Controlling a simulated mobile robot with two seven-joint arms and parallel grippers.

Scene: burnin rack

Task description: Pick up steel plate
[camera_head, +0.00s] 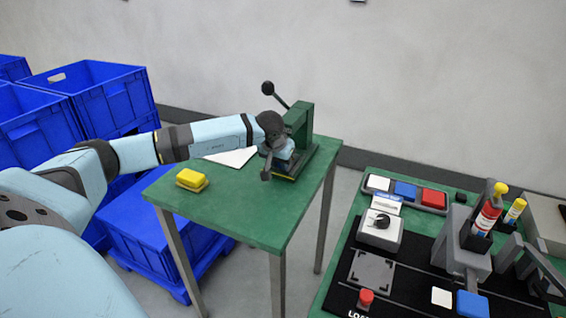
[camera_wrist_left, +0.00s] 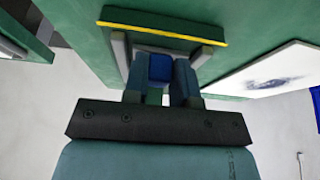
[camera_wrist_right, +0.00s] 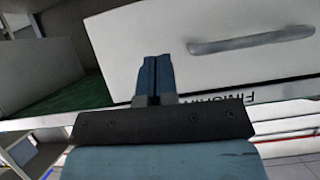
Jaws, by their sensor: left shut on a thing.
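My left gripper (camera_head: 268,174) reaches from the left to the green lever press (camera_head: 300,120) on the green table (camera_head: 255,205).
Yellow blocks (camera_head: 191,179) lie near the table's left edge. Blue crates (camera_head: 105,95) stand behind at the left. A second green table at the right holds a tray of coloured blocks (camera_head: 405,193), a black mat (camera_head: 400,285) and fixtures. A floor gap separates the tables.

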